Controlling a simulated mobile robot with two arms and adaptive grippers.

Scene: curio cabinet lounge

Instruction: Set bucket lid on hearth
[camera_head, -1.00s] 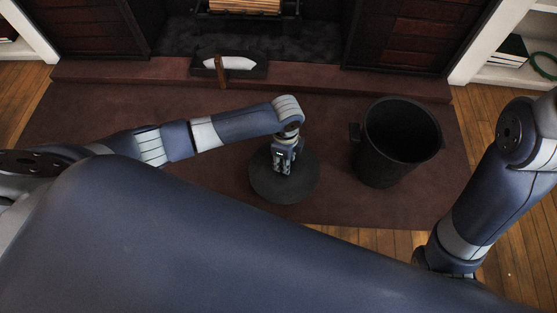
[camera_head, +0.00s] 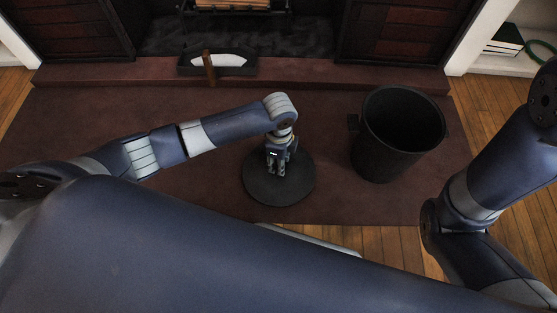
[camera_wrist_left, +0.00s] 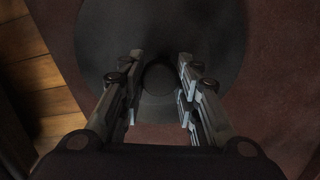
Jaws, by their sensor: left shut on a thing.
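The bucket lid (camera_head: 262,190) is a dark round disc over the red-brown hearth (camera_head: 120,120), left of the black bucket (camera_head: 370,158). My left gripper (camera_head: 275,172) points down at the lid's middle and is shut on its knob. In the left wrist view the knob (camera_wrist_left: 158,77) shows between the two fingers (camera_wrist_left: 158,85), with the lid's disc (camera_wrist_left: 215,40) around it. I cannot tell whether the lid touches the hearth or is just above it. The bucket is open at the top, upright on the hearth. My right gripper is out of view.
A dark tray (camera_head: 240,69) with a white thing and a brown handle lies on the raised ledge (camera_head: 110,73) before the fireplace. Wooden floor (camera_head: 385,240) borders the hearth. A white shelf (camera_head: 510,65) stands at the right. The hearth left of the lid is clear.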

